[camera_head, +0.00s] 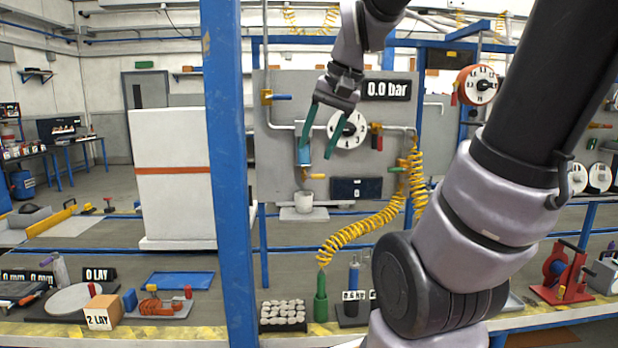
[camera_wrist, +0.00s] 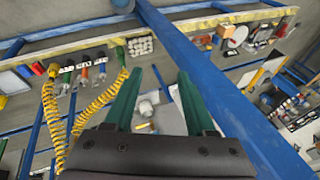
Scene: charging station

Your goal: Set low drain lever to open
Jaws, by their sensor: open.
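In the head view a small yellow lever (camera_head: 315,176) sticks out to the right, roughly level, below a blue cylinder (camera_head: 304,156) on the grey panel. It looks like the low drain lever. A pale cup (camera_head: 303,202) stands under it on a small shelf. My gripper (camera_head: 316,153) has its green fingers spread and pointing down, in front of the panel and just above the lever in the picture. Its depth to the panel is hard to tell. In the wrist view my gripper (camera_wrist: 160,74) is open and empty, with a small pale cup-like shape (camera_wrist: 147,108) between the fingers.
A blue-handled valve (camera_head: 281,97) and a red-handled valve (camera_head: 377,141) sit on the panel, beside a gauge (camera_head: 347,129) and a "0.0 bar" sign (camera_head: 387,90). A coiled yellow hose (camera_head: 358,231) hangs at right. A blue post (camera_head: 229,180) stands at left.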

